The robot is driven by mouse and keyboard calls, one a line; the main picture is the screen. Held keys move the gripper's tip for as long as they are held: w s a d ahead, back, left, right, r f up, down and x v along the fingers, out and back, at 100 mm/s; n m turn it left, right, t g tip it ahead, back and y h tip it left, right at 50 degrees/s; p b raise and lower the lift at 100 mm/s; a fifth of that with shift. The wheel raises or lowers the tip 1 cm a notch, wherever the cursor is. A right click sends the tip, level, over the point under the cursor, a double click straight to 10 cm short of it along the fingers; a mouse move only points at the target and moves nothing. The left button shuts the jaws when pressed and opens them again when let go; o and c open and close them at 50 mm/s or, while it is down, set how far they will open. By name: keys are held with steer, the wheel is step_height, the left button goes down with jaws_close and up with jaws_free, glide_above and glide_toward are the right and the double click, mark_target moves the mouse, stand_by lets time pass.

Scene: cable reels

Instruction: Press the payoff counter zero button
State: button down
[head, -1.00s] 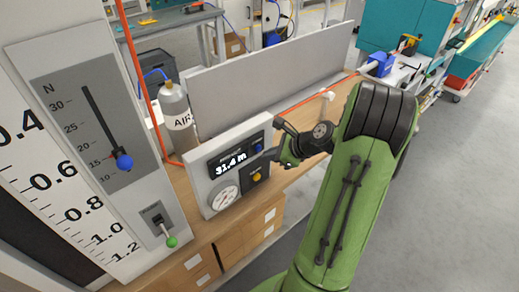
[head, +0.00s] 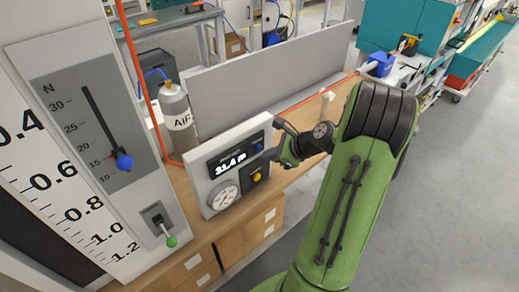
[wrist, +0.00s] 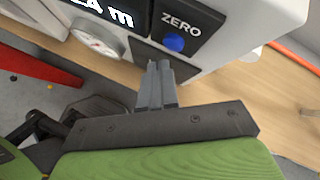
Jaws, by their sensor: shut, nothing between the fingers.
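The payoff counter (head: 228,165) is a light grey box on the wooden bench, with a white-on-black display (head: 233,162) reading about 31.4 m. Its blue zero button (head: 259,147) sits on a dark plate to the right of the display. In the wrist view the blue button (wrist: 174,42) shows under the word ZERO. My gripper (wrist: 160,65) is shut and empty, its fingertips just below and slightly left of the button in that view. In the head view my gripper (head: 271,154) is close to the counter's right side. I cannot tell whether the tips touch the panel.
A yellow button (head: 257,177) and a round dial (head: 224,197) are lower on the counter. A tension panel with a blue knob (head: 124,162) and a green-tipped lever (head: 171,241) stands left. A grey AIR bottle (head: 178,118) and an orange cable (head: 302,97) are behind.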

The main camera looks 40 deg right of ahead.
steer(key=shift+w, duration=0.1)
steer(key=shift+w+p, duration=0.35)
steer(key=shift+p, duration=0.1)
steer(key=shift+w+p, duration=0.35)
steer(key=shift+w, duration=0.1)
stand_by(0.6)
steer(key=shift+s, duration=0.9)
steer(key=shift+s, duration=2.5)
